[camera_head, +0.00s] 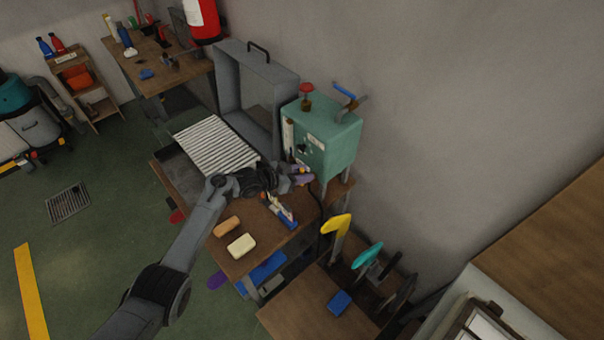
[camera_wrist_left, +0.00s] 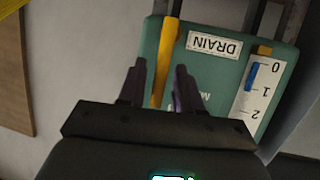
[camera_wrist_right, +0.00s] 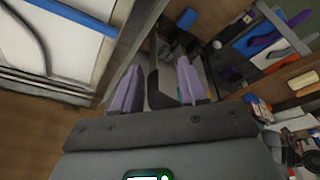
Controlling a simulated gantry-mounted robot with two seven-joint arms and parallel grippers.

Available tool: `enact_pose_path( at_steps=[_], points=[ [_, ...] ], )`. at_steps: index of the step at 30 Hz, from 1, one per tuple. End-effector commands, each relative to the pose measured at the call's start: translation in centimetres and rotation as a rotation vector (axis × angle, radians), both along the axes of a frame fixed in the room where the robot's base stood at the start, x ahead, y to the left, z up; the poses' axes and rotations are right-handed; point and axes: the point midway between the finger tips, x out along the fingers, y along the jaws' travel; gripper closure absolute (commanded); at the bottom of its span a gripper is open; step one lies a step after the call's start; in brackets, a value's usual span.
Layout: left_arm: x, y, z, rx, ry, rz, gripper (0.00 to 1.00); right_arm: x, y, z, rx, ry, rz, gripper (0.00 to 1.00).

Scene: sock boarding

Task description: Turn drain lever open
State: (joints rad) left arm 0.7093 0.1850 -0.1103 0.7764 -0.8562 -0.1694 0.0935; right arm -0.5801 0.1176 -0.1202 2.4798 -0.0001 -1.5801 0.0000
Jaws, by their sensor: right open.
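The teal machine (camera_head: 335,140) stands at the back of the workbench. In the left wrist view its front carries a DRAIN label (camera_wrist_left: 214,44), upside down. Beside the label is a yellow-orange lever (camera_wrist_left: 166,50), running lengthwise between the fingers of my left gripper (camera_wrist_left: 160,85). The fingers are apart, with narrow gaps seen on both sides of the lever; I see no clear contact. In the head view my left gripper (camera_head: 302,175) is at the machine's lower front and mostly hides the lever. My right gripper (camera_wrist_right: 160,82) is open and empty in its own wrist view.
A level gauge (camera_wrist_left: 258,85) is right of the lever. A ribbed white panel (camera_head: 213,145) and grey hood (camera_head: 255,85) adjoin the machine. An orange block (camera_head: 228,226) and cream block (camera_head: 241,245) lie on the bench. Yellow (camera_head: 336,223) and teal (camera_head: 369,254) forms stand to the right.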

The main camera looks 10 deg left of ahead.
Motion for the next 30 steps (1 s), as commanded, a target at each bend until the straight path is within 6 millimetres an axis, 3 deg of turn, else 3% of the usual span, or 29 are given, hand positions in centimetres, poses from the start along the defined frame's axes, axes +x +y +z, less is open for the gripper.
enact_pose_path(
  at_steps=[14, 30],
  points=[
    [-0.5, 0.6, 0.3, 0.002, 0.0, 0.001, 0.61, 0.0, 0.0, 0.4, 0.002, -0.001, -0.002, 0.57],
    [-5.6, 5.6, 3.3, 0.004, -0.001, -0.001, 0.61, 0.0, -0.2, 1.9, -0.007, 0.0, 0.005, 0.57]
  ],
)
